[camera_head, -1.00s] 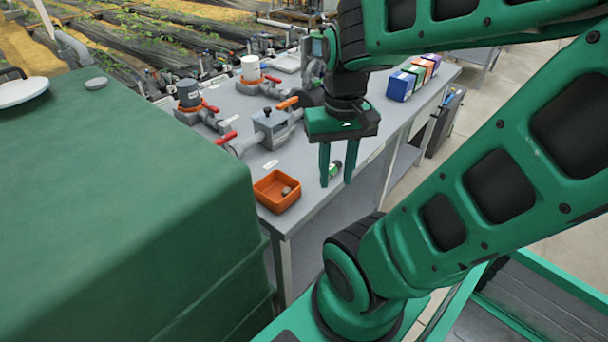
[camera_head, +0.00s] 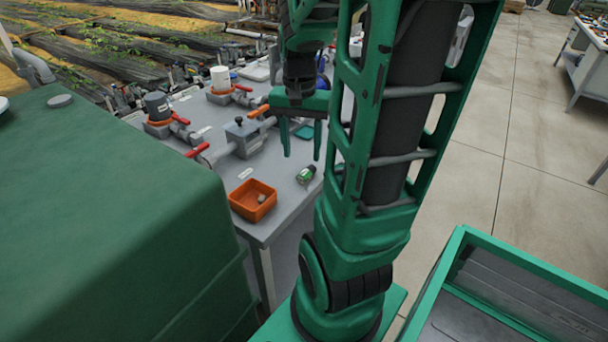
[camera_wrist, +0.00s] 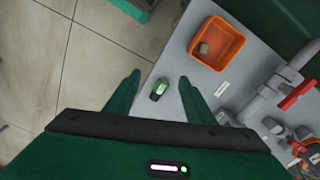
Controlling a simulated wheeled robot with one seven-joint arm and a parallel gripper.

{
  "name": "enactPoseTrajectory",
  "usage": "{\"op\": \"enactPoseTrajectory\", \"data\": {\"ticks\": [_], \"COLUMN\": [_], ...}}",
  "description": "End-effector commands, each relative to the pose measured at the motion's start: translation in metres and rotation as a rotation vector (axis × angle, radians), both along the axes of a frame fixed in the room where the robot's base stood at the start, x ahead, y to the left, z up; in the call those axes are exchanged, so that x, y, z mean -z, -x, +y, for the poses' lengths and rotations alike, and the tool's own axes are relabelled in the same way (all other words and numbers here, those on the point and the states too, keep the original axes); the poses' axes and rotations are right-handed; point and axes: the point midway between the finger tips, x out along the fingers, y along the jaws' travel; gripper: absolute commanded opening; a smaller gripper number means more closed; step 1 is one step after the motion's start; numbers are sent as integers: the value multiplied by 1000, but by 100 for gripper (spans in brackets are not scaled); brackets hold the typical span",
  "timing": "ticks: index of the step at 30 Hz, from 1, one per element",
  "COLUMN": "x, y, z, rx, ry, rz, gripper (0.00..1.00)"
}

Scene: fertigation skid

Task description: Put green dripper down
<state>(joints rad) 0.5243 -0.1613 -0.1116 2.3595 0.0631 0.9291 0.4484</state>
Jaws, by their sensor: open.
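The green dripper (camera_head: 306,174) lies on the grey bench top, to the right of the orange tray. It has a green body with a dark end, and it also shows in the wrist view (camera_wrist: 160,89). My gripper (camera_head: 301,156) is open and empty, with its fingers pointing down above the bench, beyond the dripper in the head view. In the wrist view the fingers (camera_wrist: 158,84) are spread wide and the dripper shows between and below them, apart from both.
The orange tray (camera_head: 236,206) holds a small pale item near the bench's front edge. A large green tank (camera_head: 110,200) fills the left. Bench top around the dripper is clear.

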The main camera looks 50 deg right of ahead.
Motion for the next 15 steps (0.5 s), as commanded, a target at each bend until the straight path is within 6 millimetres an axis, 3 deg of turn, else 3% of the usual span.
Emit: {"op": "enactPoseTrajectory", "data": {"ticks": [1,6,10,15], "x": [7,25,33,49], "y": [-9,-32,-40,-44], "z": [-16,-55,-71,-76], "rx": [72,257,334,364], "ry": [-4,-12,-18,-22], "rz": [4,-9,-16,-16], "gripper": [49,49,49,49]}}
